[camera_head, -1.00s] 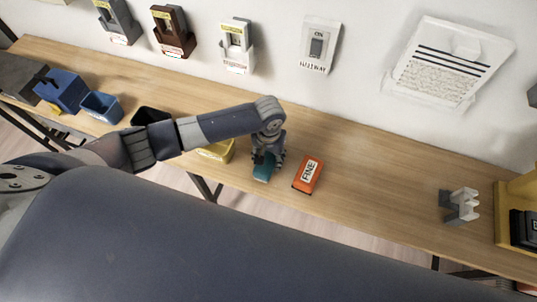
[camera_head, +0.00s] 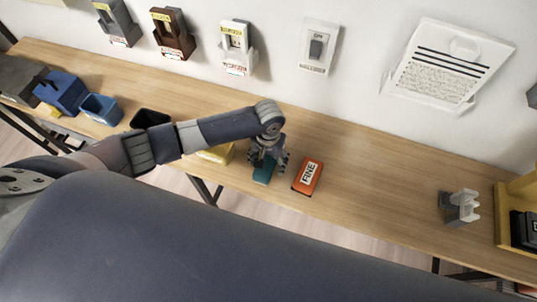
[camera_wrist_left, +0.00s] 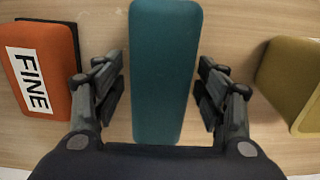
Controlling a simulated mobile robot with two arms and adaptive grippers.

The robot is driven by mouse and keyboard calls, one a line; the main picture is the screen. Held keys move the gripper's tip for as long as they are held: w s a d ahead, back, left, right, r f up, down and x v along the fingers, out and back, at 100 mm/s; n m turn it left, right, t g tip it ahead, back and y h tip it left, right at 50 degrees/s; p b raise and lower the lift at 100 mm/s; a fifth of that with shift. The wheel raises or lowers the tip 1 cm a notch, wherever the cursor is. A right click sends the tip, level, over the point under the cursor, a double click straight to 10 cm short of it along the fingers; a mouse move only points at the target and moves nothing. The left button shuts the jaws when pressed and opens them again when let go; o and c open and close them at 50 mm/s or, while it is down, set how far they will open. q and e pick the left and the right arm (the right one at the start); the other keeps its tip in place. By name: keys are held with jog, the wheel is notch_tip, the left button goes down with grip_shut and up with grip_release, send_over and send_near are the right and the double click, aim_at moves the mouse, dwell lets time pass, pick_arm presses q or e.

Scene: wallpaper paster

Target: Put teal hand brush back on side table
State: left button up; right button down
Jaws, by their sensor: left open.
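The teal hand brush (camera_head: 264,173) lies on the wooden side table (camera_head: 370,180) near its front edge; it also shows in the left wrist view (camera_wrist_left: 163,70). My left gripper (camera_head: 267,162) is right above the brush, pointing down. In the left wrist view my left gripper (camera_wrist_left: 163,100) is open, with one finger on each side of the brush and a visible gap on both sides. The gripper hides part of the brush in the head view. My right gripper is not in view.
An orange block labelled FINE (camera_head: 308,176) lies just right of the brush. A yellow block (camera_head: 216,153) is to its left. Blue containers (camera_head: 101,107) stand farther left, a grey-white holder (camera_head: 459,207) to the right. The table between is clear.

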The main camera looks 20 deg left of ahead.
aim_at(269, 160)
pick_arm(q)
jog(key=shift+f+b, duration=0.2)
jog(key=shift+b, duration=0.2)
jog(key=r, duration=0.3)
jog(key=r+b, duration=0.1)
jog(key=r, duration=0.6)
jog(key=shift+s+d+r+b, duration=0.15)
jog(key=shift+d+b, duration=0.1)
jog(key=shift+b, duration=0.1)
jog(key=shift+r, duration=0.45)
jog(key=s+d+f+m+t+h, duration=0.25)
jog(key=s+d, duration=0.35)
jog(key=s, duration=0.3)
jog(key=s+a+n+t+y, duration=0.1)
jog(key=s+a+y, duration=0.1)
jog(key=s+a, duration=0.95)
notch_tip(269, 160, down, 30)
jog(key=a+g+b, duration=0.1)
jog(key=a+b, duration=0.1)
jog(key=b, duration=0.1)
jog(key=s+a+f+g+b, duration=0.1)
jog(key=s+a+f, duration=0.2)
jog(key=s+f, duration=1.3)
jog(key=shift+s, duration=0.2)
